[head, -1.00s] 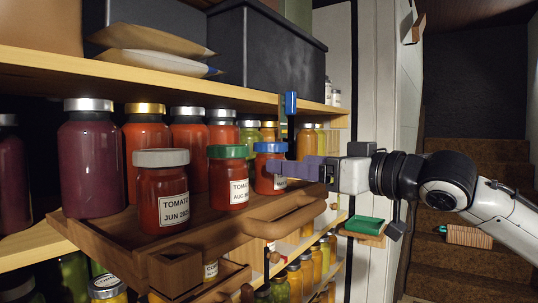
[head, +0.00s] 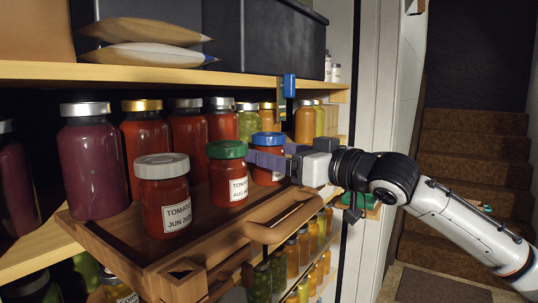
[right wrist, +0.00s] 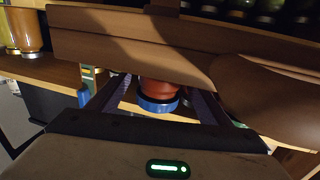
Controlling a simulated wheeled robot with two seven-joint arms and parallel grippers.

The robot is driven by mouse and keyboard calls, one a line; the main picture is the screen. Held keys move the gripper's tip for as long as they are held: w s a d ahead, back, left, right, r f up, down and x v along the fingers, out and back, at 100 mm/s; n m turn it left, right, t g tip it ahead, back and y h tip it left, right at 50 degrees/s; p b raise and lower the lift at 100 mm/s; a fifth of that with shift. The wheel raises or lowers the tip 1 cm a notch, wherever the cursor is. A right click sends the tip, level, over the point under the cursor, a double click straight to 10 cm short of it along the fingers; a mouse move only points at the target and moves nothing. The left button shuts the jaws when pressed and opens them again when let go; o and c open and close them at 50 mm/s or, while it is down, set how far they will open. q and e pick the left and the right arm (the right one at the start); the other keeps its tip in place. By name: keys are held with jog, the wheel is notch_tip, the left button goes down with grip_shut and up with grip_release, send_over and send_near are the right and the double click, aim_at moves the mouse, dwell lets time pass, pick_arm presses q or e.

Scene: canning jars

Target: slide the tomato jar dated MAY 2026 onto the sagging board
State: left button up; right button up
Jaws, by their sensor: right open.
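Three red tomato jars stand upright on a brown wooden tray (head: 112,238) at the shelf front. The grey-lidded jar (head: 163,190) reads JUN and the green-lidded jar (head: 227,176) reads AUG. The blue-lidded jar (head: 268,139) stands at the right; my gripper hides part of its label, so I cannot read its date. My right gripper (head: 264,160) is open at this jar. In the right wrist view, the blue-lidded jar (right wrist: 158,104) sits between the open fingers (right wrist: 160,95). I cannot tell which board sags. My left gripper is out of view.
Taller jars, including a purple one (head: 92,165), stand close behind. An upper shelf (head: 150,75) runs above them with dark bins. A brown handle (head: 285,222) juts from the tray front. Jars of preserves (head: 290,262) stand on lower shelves. Stairs (head: 460,160) are at the right.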

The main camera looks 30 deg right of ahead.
jog(key=c, duration=1.4)
jog(key=shift+r, duration=0.15)
jog(key=shift+c, duration=0.4)
